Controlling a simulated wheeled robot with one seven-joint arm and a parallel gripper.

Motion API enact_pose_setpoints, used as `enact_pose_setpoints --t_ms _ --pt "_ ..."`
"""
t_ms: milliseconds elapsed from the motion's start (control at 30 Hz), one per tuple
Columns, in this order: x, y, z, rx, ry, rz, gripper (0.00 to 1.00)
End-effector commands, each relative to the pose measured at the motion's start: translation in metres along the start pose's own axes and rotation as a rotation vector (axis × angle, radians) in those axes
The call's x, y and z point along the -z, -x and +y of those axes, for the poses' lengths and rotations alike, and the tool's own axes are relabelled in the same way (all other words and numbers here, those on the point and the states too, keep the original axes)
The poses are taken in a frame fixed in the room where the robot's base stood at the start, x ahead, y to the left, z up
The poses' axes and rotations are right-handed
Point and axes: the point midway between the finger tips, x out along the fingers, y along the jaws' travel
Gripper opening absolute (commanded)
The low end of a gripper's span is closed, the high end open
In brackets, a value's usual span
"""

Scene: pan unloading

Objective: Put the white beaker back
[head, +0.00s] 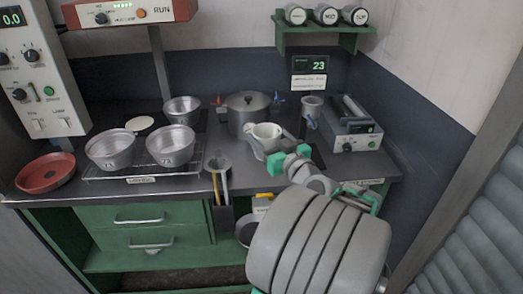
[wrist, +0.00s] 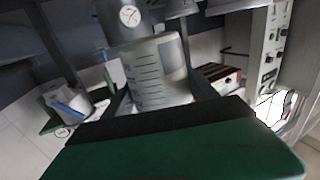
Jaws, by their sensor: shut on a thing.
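The white beaker (head: 267,131) is in front of the lidded pot, held by my gripper (head: 263,143). My gripper is shut on it. In the wrist view the beaker (wrist: 158,72) shows dark graduation marks and appears tilted, just beyond the green and black part of my gripper. I cannot tell whether the beaker's base touches the counter, as my gripper and arm hide its lower part.
A grey lidded pot (head: 247,112) stands close behind the beaker. Metal pans (head: 170,147) stand on a rack at left, and a red dish (head: 45,173) is at far left. A small grey cup (head: 312,107) and a grey instrument box (head: 352,134) are at right.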

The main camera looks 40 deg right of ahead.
Motion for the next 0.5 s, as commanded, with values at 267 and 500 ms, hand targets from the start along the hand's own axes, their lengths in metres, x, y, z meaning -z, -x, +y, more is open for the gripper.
enact_pose_setpoints --t_ms 267,500 --pt "-0.050 -0.065 0.031 0.003 -0.006 -0.004 0.20" --pt "-0.080 -0.089 0.044 0.002 -0.001 0.000 0.20"
